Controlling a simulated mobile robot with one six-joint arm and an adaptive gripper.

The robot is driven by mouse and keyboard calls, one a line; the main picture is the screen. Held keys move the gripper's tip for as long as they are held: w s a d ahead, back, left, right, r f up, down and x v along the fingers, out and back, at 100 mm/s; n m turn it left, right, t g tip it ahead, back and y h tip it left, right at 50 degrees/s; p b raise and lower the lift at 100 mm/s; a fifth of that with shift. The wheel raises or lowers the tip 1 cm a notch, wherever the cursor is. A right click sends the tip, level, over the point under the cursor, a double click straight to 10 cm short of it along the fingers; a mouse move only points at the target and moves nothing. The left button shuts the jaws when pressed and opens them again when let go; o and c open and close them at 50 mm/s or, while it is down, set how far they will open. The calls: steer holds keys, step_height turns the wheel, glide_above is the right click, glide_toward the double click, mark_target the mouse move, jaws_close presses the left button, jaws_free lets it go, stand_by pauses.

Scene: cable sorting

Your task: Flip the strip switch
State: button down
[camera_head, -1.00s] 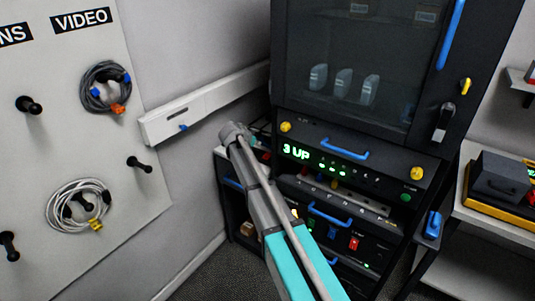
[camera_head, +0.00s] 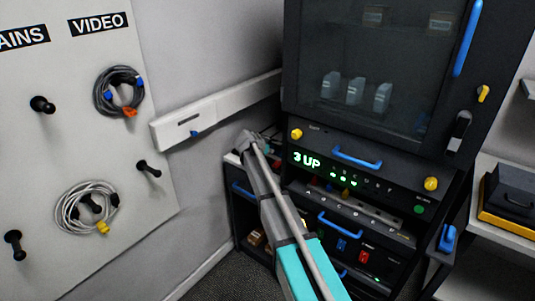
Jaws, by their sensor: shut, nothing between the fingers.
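A long grey strip (camera_head: 350,210) with a row of lettered marks runs across the rack below the lit "3 UP" panel (camera_head: 345,170). My gripper (camera_head: 246,139) is at the far end of my arm, left of the panel and near the wall. It looks shut and empty; its fingertips are small and partly hidden by the wrist.
A dark glass-fronted cabinet (camera_head: 385,60) stands above the panel. A white wall trunking (camera_head: 230,108) runs just behind my gripper. A pegboard (camera_head: 60,150) with coiled cables is at the left. A shelf (camera_head: 490,230) with a dark case is at the right.

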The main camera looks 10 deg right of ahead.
steer(key=b, duration=0.4)
glide_above(277, 164)
step_height(277, 164, down, 5)
steer(key=shift+r, duration=0.1)
steer(key=shift+d+f+b, duration=0.1)
steer(key=shift+f+b, duration=1.6)
steer(key=shift+b, duration=0.1)
